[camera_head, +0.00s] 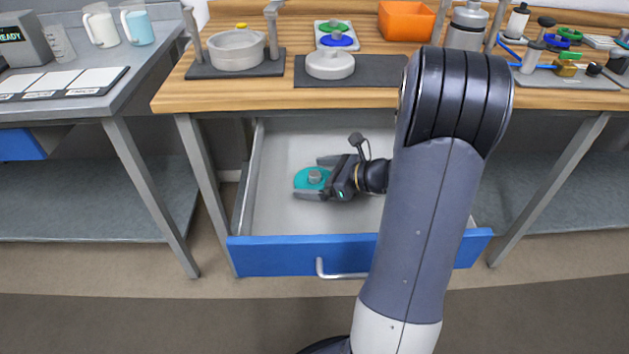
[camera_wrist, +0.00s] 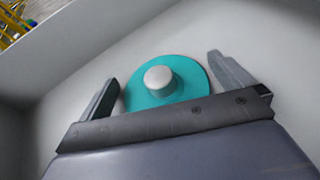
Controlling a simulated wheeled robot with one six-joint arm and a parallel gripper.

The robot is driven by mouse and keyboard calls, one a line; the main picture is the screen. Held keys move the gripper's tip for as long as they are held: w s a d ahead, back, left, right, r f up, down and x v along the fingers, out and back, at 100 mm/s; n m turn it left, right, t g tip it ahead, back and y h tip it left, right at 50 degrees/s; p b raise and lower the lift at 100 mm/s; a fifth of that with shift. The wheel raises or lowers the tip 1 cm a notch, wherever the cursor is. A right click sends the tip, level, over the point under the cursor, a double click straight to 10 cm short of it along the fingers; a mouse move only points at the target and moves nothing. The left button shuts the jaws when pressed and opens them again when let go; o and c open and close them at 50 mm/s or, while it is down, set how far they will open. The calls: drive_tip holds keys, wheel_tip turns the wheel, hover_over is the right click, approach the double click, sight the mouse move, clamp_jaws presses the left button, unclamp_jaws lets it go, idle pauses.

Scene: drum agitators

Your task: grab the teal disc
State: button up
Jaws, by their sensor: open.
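The teal disc (camera_head: 305,180) lies in the open drawer, with a grey knob on its middle. In the wrist view the teal disc (camera_wrist: 186,92) lies between the two fingers, with its pale round knob facing the camera. My gripper (camera_head: 309,178) is inside the drawer, its fingers open on either side of the disc. In the wrist view my gripper (camera_wrist: 165,85) shows a gap between each finger and the knob. The left finger is close to the disc's edge; I cannot tell whether they touch.
The blue-fronted drawer (camera_head: 290,257) is pulled out below the wooden bench (camera_head: 185,98), and its walls surround my gripper. On the bench are a grey bowl (camera_head: 236,50), a green disc (camera_head: 333,27), a blue disc (camera_head: 338,41) and an orange bin (camera_head: 406,20). The drawer floor left of the disc is bare.

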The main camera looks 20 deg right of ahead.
drive_tip(key=shift+c, duration=0.3)
drive_tip(key=c, duration=0.8)
